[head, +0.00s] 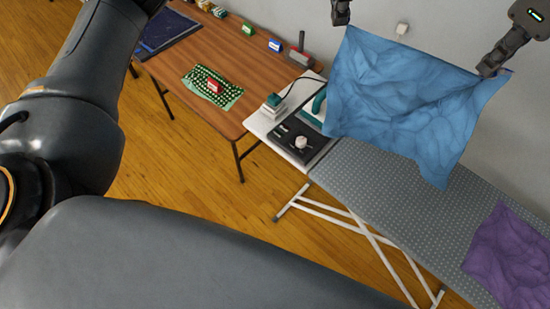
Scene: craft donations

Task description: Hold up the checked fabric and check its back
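A blue, wrinkled fabric (400,95) hangs in the air above the ironing board, and no checks show on the side facing me. My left gripper (341,20) is at its upper left corner, partly cut off by the top edge of the view, and appears shut on it. My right gripper (487,68) is shut on its upper right corner. The fabric's other side is hidden. A green and white patterned cloth (228,97), perhaps checked, lies on the wooden table with a red block (214,86) on it.
The grey dotted ironing board (365,178) stands below, with a purple cloth (510,255) at its right. An iron (320,105) and a dark control plate (285,137) are at its left end. The wooden table (165,75) carries a dark blue cloth (165,32) and several small blocks.

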